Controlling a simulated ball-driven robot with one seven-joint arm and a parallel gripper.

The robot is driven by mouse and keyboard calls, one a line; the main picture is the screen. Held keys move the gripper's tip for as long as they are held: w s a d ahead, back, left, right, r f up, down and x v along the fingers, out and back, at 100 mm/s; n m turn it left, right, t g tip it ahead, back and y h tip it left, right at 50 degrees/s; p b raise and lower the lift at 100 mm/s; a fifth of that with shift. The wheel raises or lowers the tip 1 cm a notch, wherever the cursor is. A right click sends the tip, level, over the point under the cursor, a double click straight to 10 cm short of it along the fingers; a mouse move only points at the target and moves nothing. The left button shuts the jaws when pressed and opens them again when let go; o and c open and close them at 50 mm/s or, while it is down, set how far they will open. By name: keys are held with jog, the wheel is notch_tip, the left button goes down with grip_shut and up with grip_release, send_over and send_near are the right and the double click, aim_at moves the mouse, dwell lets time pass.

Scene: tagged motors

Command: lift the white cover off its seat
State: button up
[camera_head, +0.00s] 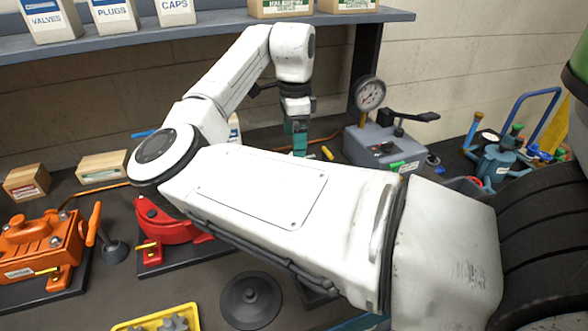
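My gripper (300,145) points down over the back middle of the bench, with teal fingers below a dark wrist. I cannot tell whether its fingers are open or shut, or whether it holds anything. I cannot make out a white cover or its seat; my white arm crosses the middle of the view and hides much of the bench. A red device (170,222) is partly hidden behind my arm. I cannot tell which device the cover belongs to.
A grey gauge unit (385,148) stands right of my gripper, with a blue device (495,162) farther right. An orange motor (42,242) is at left. A black disc (252,301) and yellow tray (195,310) are in front. A shelf (200,38) with boxes runs behind.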

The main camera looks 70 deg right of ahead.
jog(key=shift+d+f+p, duration=0.1)
jog(key=shift+f+p, duration=0.45)
jog(key=shift+f, duration=2.45)
jog(key=shift+c, duration=0.2)
jog(key=c, duration=1)
